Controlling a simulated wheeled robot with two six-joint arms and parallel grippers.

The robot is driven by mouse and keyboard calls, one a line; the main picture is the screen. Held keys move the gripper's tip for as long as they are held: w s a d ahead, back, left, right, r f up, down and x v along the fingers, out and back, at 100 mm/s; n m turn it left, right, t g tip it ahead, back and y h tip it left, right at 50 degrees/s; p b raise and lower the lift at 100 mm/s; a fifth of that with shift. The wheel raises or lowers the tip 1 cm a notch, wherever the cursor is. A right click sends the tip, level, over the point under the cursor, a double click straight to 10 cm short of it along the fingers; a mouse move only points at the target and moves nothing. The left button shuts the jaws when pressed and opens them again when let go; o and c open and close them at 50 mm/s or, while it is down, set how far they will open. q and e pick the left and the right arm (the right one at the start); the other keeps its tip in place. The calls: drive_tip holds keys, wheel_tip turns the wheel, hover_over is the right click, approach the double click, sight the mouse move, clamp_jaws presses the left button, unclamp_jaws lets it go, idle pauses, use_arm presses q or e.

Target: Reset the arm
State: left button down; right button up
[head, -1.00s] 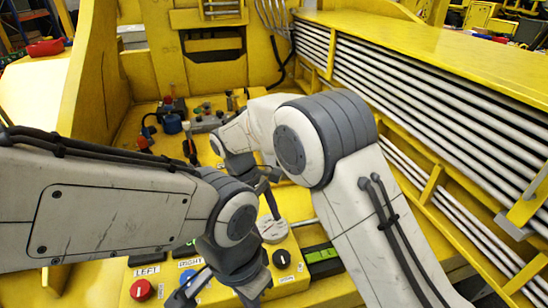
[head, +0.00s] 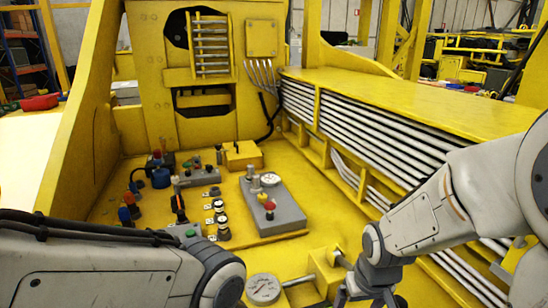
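My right arm comes in from the right, and its dark gripper (head: 370,290) is low in the head view, beside a yellow block. The picture's bottom edge cuts off its fingertips, so I cannot tell whether it is open or shut. My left arm lies across the lower left. Its dark wrist meets the bottom edge and its gripper is out of view.
Several knobs and valves (head: 217,215) stand left of the grey box. A small yellow box (head: 242,155) is behind it. A tall yellow wall (head: 85,110) bounds the left side, and a rack of silver tubes (head: 360,130) the right.

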use_arm(q)
wheel_tip(320, 180, down, 5)
drive_tip(key=b, duration=0.5)
use_arm(e)
drive_tip(key=s+a+n+g+y, duration=0.1)
drive_tip(key=s+a+n, duration=0.5)
drive_tip(key=s+a, duration=0.6)
drive_tip(key=s+g, duration=0.1)
drive_tip(key=s, duration=0.2)
drive_tip(key=shift+a+r, duration=0.15)
drive_tip(key=shift+r, duration=0.25)
